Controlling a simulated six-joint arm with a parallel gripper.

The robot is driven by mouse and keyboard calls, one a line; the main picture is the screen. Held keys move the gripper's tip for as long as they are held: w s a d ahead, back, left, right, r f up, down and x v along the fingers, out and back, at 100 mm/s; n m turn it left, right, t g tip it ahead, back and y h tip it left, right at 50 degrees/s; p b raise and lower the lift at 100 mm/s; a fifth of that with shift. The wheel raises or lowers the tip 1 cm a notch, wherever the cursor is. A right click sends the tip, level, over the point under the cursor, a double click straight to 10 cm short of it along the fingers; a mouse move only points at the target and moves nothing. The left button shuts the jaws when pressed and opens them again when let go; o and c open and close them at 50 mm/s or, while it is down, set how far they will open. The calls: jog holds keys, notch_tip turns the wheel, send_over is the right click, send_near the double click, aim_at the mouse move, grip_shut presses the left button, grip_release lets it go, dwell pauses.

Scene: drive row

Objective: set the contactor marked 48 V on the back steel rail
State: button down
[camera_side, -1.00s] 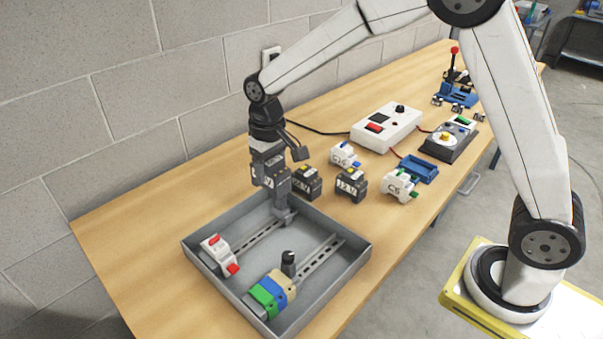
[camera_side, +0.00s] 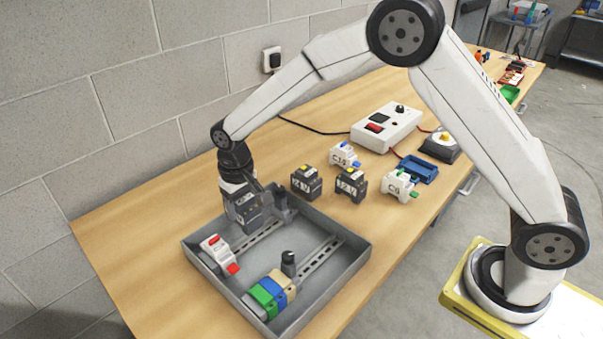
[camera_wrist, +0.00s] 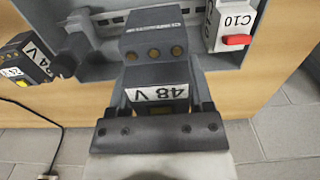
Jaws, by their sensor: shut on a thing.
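My gripper (camera_side: 240,192) is shut on the dark grey contactor marked 48 V (camera_side: 245,212), whose label reads upside down in the wrist view (camera_wrist: 157,92). The contactor is upright at the back steel rail (camera_side: 262,235), between a white breaker with red parts (camera_side: 219,252) and a dark end stop (camera_side: 284,205). In the wrist view the breaker reads C10 (camera_wrist: 232,22) and the end stop (camera_wrist: 78,48) is left of the contactor. The contactor hides part of the rail, and I cannot tell whether it touches it.
The grey tray (camera_side: 358,262) also holds a front rail (camera_side: 322,257) with green, blue and beige blocks (camera_side: 272,289) and an end stop (camera_side: 288,262). Contactors marked 24 V (camera_side: 305,183) and 12 V (camera_side: 350,186), and breakers C16 (camera_side: 344,156) and C6 (camera_side: 399,185), stand behind the tray.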

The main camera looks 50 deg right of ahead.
jog(key=shift+f, duration=0.15)
jog(key=shift+f, duration=2.75)
jog(key=shift+f, duration=0.5)
grip_release()
jog(key=shift+r, duration=3.9)
